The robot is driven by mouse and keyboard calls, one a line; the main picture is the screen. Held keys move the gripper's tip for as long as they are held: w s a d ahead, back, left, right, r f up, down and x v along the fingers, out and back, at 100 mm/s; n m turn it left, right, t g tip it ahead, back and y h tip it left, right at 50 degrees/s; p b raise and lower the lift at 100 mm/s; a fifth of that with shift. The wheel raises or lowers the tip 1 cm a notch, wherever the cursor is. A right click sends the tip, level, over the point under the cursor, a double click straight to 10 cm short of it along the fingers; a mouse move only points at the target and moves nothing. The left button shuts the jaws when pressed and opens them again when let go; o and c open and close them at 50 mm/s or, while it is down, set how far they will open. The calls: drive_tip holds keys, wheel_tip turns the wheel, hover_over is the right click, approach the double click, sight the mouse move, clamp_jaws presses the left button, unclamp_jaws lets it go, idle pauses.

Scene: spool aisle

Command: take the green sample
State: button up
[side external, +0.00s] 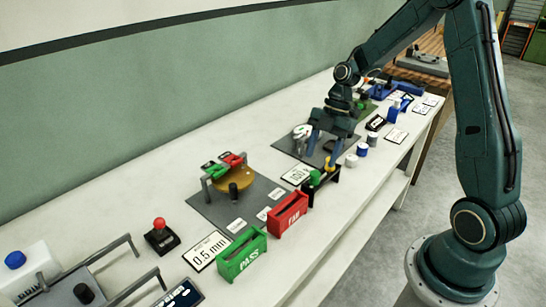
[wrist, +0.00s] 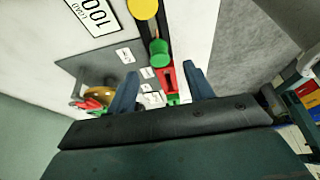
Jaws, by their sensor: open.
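The green sample (side external: 315,177) stands in a narrow black rack (side external: 323,190) near the bench's front edge, beside a yellow sample (side external: 329,164). In the wrist view the green sample (wrist: 158,48) shows from above as a round green top with a smaller knob. The yellow one (wrist: 143,8) is beyond it. My gripper (side external: 323,150) is open and empty above the bench by the rack, apart from the green sample. In the wrist view my two blue fingers (wrist: 160,74) are spread, with the green sample ahead of the gap between them.
A red FAIL bin (side external: 287,214) and a green PASS bin (side external: 242,254) stand at the front edge, left of the rack. A grey mat carries an amber spool (side external: 237,178) with red and green clips. Several white and blue pots (side external: 352,160) stand to the right.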

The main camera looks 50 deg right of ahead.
sight(316, 172)
drive_tip(key=shift+a+f, duration=0.1)
drive_tip(key=shift+f, duration=0.05)
drive_tip(key=shift+x, duration=2.55)
drive_tip(key=c, duration=1.1)
drive_tip(key=shift+o, duration=0.2)
wheel_tip(316, 172, up, 20)
